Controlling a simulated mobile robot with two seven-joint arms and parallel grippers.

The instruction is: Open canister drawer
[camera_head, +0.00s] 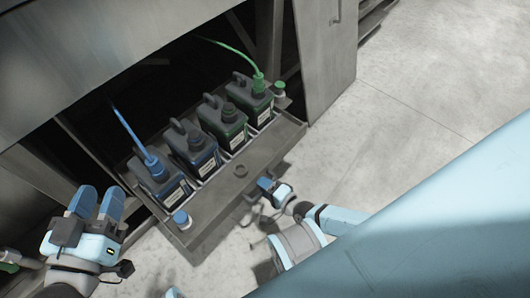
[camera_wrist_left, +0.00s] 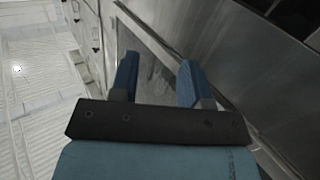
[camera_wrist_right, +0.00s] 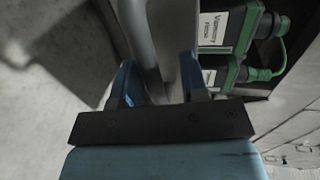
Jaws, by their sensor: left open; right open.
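The canister drawer (camera_head: 215,210) is a grey metal tray pulled out from a dark opening under the machine. It holds several dark canisters with white labels, among them a blue-capped one (camera_head: 158,180) and a green-capped one (camera_head: 253,100). My right gripper (camera_head: 268,187) is open at the middle of the drawer's front edge. In the right wrist view a grey bar (camera_wrist_right: 160,50), seemingly the drawer's handle, lies between its fingers (camera_wrist_right: 160,85); contact is unclear. My left gripper (camera_head: 97,203) is open and empty, left of the drawer.
A blue hose (camera_head: 130,130) and a green hose (camera_head: 235,52) rise from the end canisters. Loose-looking blue (camera_head: 181,219) and green (camera_head: 280,88) caps sit at the drawer's corners. Grey machine panels (camera_head: 80,50) stand above. The concrete floor (camera_head: 430,80) on the right is clear.

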